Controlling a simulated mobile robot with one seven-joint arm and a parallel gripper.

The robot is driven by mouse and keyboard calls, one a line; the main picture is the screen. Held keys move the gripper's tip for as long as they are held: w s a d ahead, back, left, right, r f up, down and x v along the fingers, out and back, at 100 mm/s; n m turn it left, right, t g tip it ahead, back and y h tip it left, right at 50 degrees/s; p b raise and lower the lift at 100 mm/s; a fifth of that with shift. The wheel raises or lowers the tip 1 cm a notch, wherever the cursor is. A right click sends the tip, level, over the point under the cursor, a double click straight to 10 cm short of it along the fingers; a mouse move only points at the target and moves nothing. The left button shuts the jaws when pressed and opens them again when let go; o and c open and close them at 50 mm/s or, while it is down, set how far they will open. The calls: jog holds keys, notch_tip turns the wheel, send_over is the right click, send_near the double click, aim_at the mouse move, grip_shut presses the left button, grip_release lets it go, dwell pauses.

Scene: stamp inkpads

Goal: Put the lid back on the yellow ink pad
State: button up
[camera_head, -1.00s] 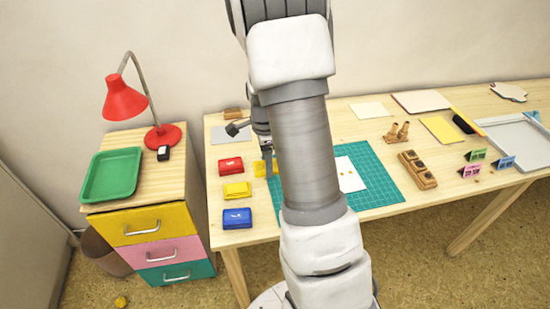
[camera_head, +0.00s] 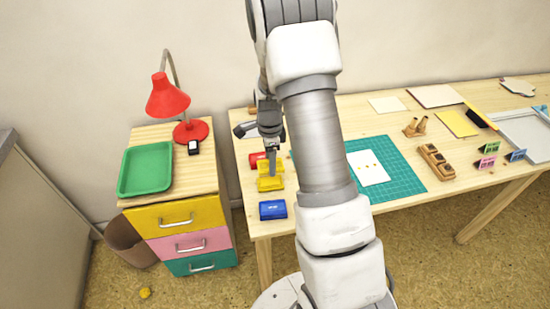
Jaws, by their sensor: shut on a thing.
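The yellow ink pad (camera_head: 269,185) is on the left part of the wooden table, between the red ink pad (camera_head: 255,158) and the blue ink pad (camera_head: 273,210). My gripper (camera_head: 272,172) points down over the pads and is shut on a yellow lid (camera_head: 263,168). The lid shows just behind and above the yellow pad, overlapping it in the picture. I cannot tell whether they touch.
A green cutting mat (camera_head: 405,180) with a white card (camera_head: 367,167) lies right of my arm. A wooden stamp rack (camera_head: 435,161) stands beyond it. A drawer unit (camera_head: 175,222) with a red lamp (camera_head: 168,98) and green tray (camera_head: 146,169) stands left.

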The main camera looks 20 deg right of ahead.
aim_at(270, 181)
jog(key=shift+a, duration=0.15)
dwell(0.4)
jog(key=shift+f+b, duration=2)
jog(key=shift+f, duration=0.85)
jog(key=shift+f+b, duration=0.3)
jog(key=shift+f, duration=0.3)
dwell(0.4)
jog(key=o, duration=1.4)
jog(key=shift+r, duration=0.1)
